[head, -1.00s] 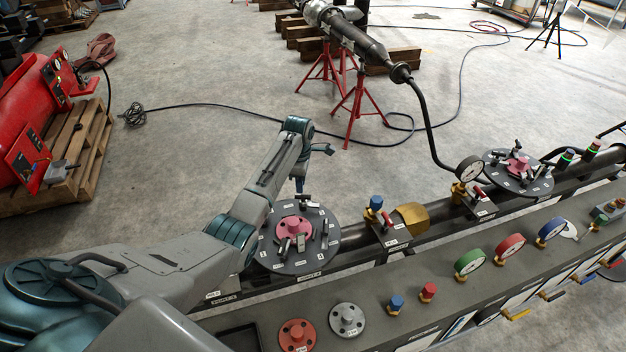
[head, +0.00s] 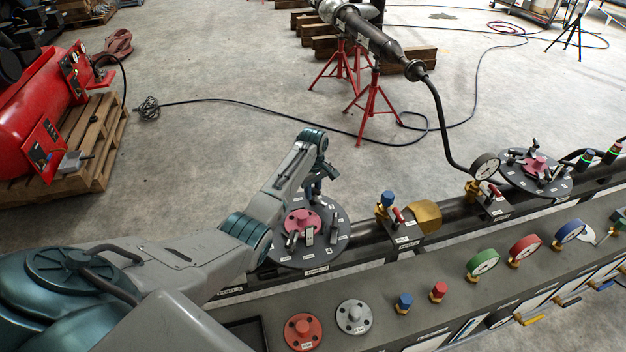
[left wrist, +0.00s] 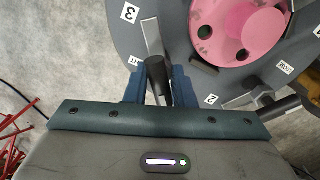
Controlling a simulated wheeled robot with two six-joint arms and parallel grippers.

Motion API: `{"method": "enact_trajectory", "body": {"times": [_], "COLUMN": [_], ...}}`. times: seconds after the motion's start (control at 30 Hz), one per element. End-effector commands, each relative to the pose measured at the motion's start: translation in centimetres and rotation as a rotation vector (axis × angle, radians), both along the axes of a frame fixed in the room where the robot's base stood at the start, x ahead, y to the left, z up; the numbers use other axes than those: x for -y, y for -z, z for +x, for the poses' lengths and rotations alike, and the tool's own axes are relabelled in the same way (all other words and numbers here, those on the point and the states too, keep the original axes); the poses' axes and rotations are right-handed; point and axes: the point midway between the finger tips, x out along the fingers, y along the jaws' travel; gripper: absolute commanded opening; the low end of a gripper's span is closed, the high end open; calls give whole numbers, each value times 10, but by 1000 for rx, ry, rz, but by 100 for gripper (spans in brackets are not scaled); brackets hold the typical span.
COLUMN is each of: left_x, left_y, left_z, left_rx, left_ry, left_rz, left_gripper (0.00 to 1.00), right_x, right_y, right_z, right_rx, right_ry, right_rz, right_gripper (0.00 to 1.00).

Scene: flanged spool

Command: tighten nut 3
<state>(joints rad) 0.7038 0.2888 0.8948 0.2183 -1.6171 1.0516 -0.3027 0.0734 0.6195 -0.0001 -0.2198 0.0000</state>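In the head view a dark round plate (head: 333,238) with a pink hub (head: 301,221) and several clamp-like fittings lies at the near pipe station. It also shows in the left wrist view, with the plate (left wrist: 183,15) and its pink hub (left wrist: 238,30) at the upper right. My left gripper (head: 314,190) is over the plate's far edge. In the wrist view its blue fingers (left wrist: 159,88) stand on either side of a dark cylindrical grip (left wrist: 157,72) with a pale metal bar. Label 3 (left wrist: 130,13) is just left of that bar. Finger contact is unclear. My right gripper is not seen.
A second round plate (head: 557,183) stands farther right. A blue-capped valve (head: 387,200) and a brass part (head: 425,216) sit on the pipe between. The grey bench (head: 400,330) carries flanges and gauges. Red stands (head: 370,108) and a red compressor (head: 35,115) are behind.

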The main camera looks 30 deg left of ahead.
Motion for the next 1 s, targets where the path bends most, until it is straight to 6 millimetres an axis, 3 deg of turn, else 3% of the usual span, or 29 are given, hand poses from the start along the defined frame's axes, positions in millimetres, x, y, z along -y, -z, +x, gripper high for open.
{"method": "enact_trajectory", "body": {"times": [0.03, 0.33, 0.4, 1.0], "left_x": [0, 0, 1, 0], "left_y": [7, 7, -4, -2], "left_z": [0, -1, -1, 0], "left_rx": [2, -1, -4, -3], "left_ry": [59, 389, 455, 1094], "left_rz": [0, 1, -2, 0], "left_gripper": [21, 21, 21, 21], "right_x": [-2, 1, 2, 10], "right_y": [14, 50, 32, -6], "right_z": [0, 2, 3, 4], "right_rx": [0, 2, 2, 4], "right_ry": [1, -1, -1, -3], "right_rz": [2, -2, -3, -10], "right_gripper": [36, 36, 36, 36]}}
